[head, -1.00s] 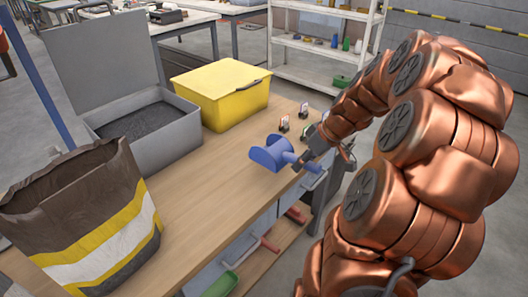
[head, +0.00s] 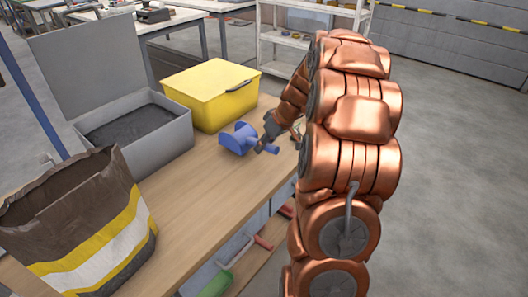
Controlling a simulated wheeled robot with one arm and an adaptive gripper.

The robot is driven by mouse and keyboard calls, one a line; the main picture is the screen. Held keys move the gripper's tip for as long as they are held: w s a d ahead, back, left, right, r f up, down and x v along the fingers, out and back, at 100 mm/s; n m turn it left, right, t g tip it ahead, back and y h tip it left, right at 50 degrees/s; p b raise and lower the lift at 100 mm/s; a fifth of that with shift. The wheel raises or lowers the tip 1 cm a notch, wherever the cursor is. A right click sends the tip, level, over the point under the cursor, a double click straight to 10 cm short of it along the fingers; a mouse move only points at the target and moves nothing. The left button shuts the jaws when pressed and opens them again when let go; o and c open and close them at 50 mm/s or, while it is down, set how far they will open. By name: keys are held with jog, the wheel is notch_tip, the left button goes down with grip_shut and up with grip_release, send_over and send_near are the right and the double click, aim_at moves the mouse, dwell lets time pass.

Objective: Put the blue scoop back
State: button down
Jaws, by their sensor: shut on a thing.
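The blue scoop (head: 237,139) is over the right part of the wooden bench top, in front of the yellow box. My gripper (head: 266,143) is at the scoop's right side and is shut on it near the handle (head: 266,149). My arm comes in from the right and covers the bench's far right end. I cannot tell for sure whether the scoop touches the bench top or hangs a little above it.
A grey bin (head: 172,150) of dark pellets stands open at the left, its lid raised. A yellow lidded box (head: 208,100) stands beside it. A brown, yellow and white bag (head: 75,235) stands at the front left. Tools, one green (head: 216,285), hang or lie below the bench edge.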

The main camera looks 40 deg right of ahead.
jog(key=shift+s+f, duration=0.1)
jog(key=shift+f, duration=1.55)
jog(key=c, duration=0.9)
grip_release()
jog(key=shift+b+v, duration=0.45)
jog(key=shift+v, duration=5.65)
